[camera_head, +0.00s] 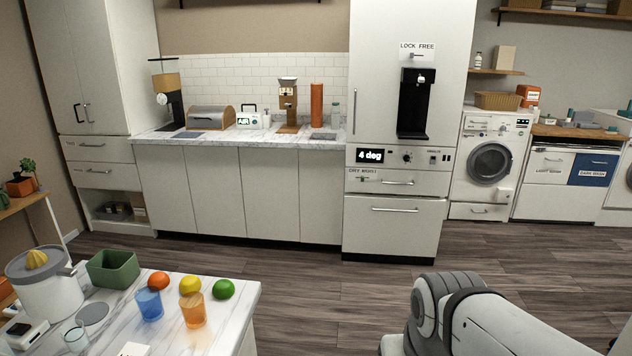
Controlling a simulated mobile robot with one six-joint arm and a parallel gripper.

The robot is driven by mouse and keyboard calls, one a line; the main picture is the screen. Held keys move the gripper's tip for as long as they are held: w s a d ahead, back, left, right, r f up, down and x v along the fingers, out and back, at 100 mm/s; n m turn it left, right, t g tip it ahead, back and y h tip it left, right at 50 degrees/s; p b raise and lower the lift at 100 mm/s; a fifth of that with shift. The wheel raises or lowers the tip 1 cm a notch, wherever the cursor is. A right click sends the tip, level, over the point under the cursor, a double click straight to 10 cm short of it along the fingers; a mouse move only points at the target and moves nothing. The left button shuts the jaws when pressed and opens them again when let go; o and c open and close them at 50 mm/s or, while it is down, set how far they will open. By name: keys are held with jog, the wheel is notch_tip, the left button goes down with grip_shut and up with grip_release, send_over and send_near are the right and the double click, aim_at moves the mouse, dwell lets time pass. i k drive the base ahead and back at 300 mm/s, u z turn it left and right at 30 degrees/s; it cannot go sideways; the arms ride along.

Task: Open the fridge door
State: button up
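The tall white fridge (378,60) stands at the back, right of the counter, and its door looks shut. A thin upright handle (355,112) runs along the door's left edge. A label reading "LOCK FREE" (417,46) has a small metal latch (414,56) beneath it. A black dispenser (413,104) is set in the door. Below the door are a panel showing "4 deg" (370,156), a dial (407,157) and two drawers with bar handles (395,209). Part of my grey-white arm shows at the lower right, well in front of the fridge; my gripper is out of view.
A marble-topped table (245,291) at the lower left holds a juicer (45,290), a green bin (113,268), fruit and cups. A marble counter (240,138) adjoins the fridge's left side; a washing machine (487,160) stands right. The wooden floor (310,275) before the fridge is clear.

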aim_at(387, 103)
jog(key=i, duration=3.55)
jog(key=z, duration=0.8)
